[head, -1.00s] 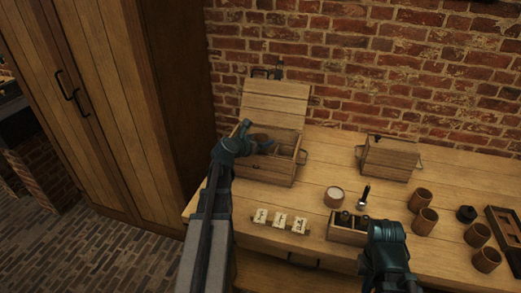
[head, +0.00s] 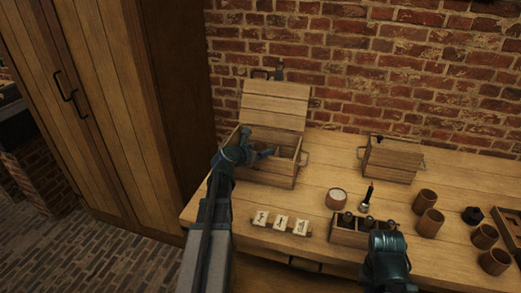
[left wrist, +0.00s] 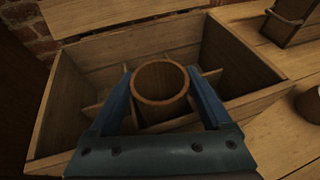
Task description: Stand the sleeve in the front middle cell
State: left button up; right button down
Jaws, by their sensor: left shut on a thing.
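The sleeve (left wrist: 160,82) is a round, open-topped wooden tube, upright in the left wrist view. My left gripper (head: 258,150) is shut on it, one blue finger on each side. The gripper is at the open wooden box (head: 265,178), which has thin dividers and a raised lid (head: 273,105). In the left wrist view the box wall (left wrist: 258,98) surrounds the sleeve, and dividers run to both sides of it. The sleeve's lower end is hidden, so I cannot tell whether it touches the floor. My right gripper (head: 388,243) is over the front bench; its fingers are unclear.
A small rack (head: 347,236) with dark jars stands beside my right gripper. A light-topped cup (head: 336,199), a screwdriver-like tool (head: 367,197), cards (head: 281,222), several wooden cups (head: 427,202) and a closed wooden box (head: 391,161) stand on the bench. A brick wall is behind.

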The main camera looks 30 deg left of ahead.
pick_arm(q)
jog(key=o, duration=1.1)
jog(key=shift+s+d+f, duration=0.1)
jog(key=shift+s+f, duration=0.05)
jog(key=shift+f, duration=0.05)
jog(key=shift+r+p, duration=0.4)
jog(key=shift+p, duration=0.1)
jog(key=shift+r+p+v, duration=0.15)
jog(key=shift+p+v, duration=1.1)
jog(key=shift+v, duration=1.75)
jog(key=shift+r+p+v, duration=0.1)
jog(key=shift+p+v, duration=1.1)
jog(key=shift+v, duration=1.8)
